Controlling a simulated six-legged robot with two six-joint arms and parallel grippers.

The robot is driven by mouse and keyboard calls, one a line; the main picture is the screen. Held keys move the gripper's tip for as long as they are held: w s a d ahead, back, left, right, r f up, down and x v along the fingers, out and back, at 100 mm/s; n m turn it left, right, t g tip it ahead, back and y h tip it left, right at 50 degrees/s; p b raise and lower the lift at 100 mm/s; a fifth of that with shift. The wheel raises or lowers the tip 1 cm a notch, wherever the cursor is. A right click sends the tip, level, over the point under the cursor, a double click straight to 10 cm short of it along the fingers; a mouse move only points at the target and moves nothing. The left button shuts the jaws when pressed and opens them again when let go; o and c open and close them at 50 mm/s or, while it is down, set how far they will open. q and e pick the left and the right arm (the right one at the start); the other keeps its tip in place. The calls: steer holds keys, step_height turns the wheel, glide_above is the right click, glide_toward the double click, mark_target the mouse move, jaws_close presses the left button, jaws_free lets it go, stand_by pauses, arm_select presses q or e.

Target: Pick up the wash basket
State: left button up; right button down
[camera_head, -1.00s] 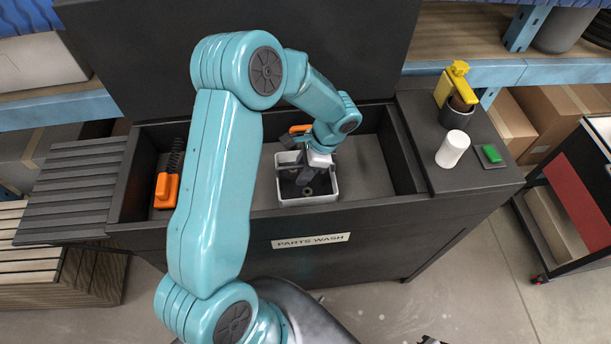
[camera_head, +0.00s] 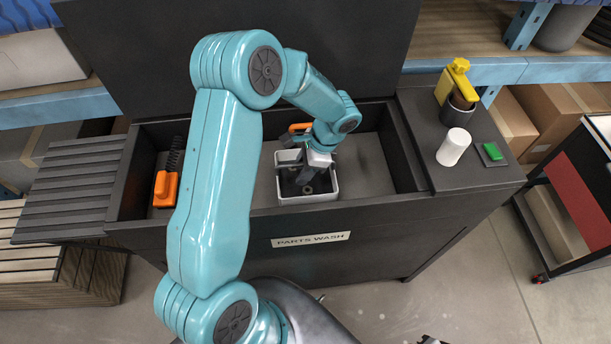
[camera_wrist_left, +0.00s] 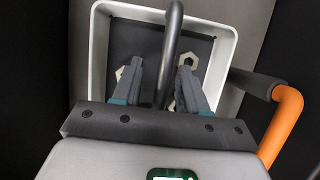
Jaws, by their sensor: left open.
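The wash basket (camera_head: 320,197) is a small white-rimmed square box with a dark floor. It stands in the sink of the parts washer. Its dark arched handle (camera_wrist_left: 173,35) shows in the left wrist view, and metal nuts (camera_wrist_left: 188,62) lie inside. My left gripper (camera_head: 308,178) is open and points down over the basket. In the left wrist view its two fingers (camera_wrist_left: 160,75) are on either side of the handle, with gaps showing. A small dark piece at the bottom edge of the head view may be my right gripper; it is mostly cut off.
An orange-handled tool (camera_head: 300,127) lies just behind the basket. An orange brush (camera_head: 166,188) is at the sink's left end. The sink right of the basket is clear.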

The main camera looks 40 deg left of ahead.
arm_select(q)
jaws_close()
